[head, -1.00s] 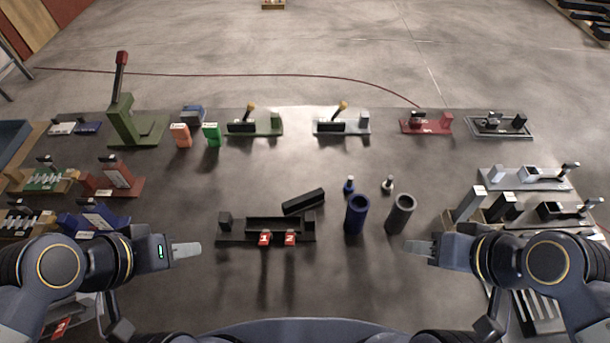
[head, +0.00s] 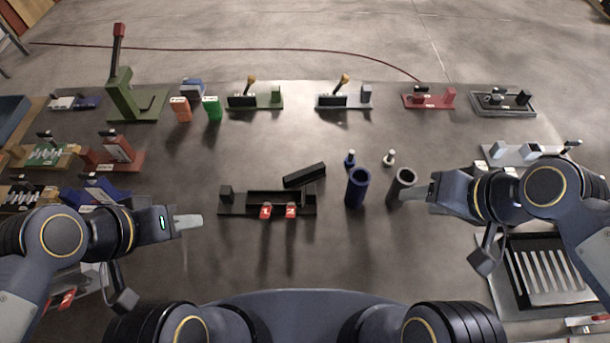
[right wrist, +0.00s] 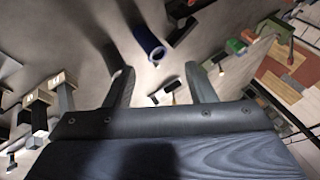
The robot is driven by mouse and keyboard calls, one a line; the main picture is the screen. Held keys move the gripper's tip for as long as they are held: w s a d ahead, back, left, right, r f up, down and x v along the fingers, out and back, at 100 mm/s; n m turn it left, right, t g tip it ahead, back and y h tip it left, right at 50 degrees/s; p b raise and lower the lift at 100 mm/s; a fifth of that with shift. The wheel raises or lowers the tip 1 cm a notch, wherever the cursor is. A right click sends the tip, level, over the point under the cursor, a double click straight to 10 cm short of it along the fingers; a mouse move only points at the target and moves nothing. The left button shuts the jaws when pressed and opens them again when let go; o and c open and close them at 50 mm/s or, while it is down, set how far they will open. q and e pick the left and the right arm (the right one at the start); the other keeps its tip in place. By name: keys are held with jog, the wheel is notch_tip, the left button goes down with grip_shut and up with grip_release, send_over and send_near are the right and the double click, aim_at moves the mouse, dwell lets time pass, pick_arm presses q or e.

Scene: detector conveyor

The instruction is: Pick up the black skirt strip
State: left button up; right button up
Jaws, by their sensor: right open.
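A black bar (head: 304,175), which looks like the black skirt strip, lies tilted at the back edge of a dark fixture (head: 236,209) in the middle of the table. I cannot tell whether it rests on the fixture or just behind it. My right gripper (head: 414,193) is to the right of the strip, beside the grey cylinder, well apart from the strip. In the right wrist view its two fingers (right wrist: 158,82) are apart with nothing held between them. My left gripper (head: 188,221) hovers left of the fixture; its fingers overlap, so its opening is hidden.
A blue cylinder (head: 357,188) and a grey cylinder (head: 401,184) stand between the strip and my right gripper. Two small plungers (head: 389,159) stand behind them. Red tags 1 (head: 265,211) and 2 (head: 291,210) are on the fixture's front. Bare table lies in front.

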jog(key=w+a+f+m+g, duration=0.1)
jog(key=w+a+m+g, duration=0.15)
jog(key=w, duration=0.85)
jog(key=m+g+h, duration=0.1)
jog(key=m+g, duration=0.2)
jog(key=m, duration=0.3)
send_near(305, 172)
jog(key=b+x, duration=0.2)
jog(key=x, duration=0.1)
jog(key=shift+s+a+f+t, duration=0.1)
jog(key=shift+s+f+t, duration=0.05)
jog(key=shift+f+t, duration=0.1)
jog(key=b+x, duration=0.3)
jog(key=x, duration=0.2)
jog(key=shift+a+f+b, duration=0.1)
jog(key=shift+f+b, duration=0.05)
jog(key=shift+b, duration=0.2)
grip_shut()
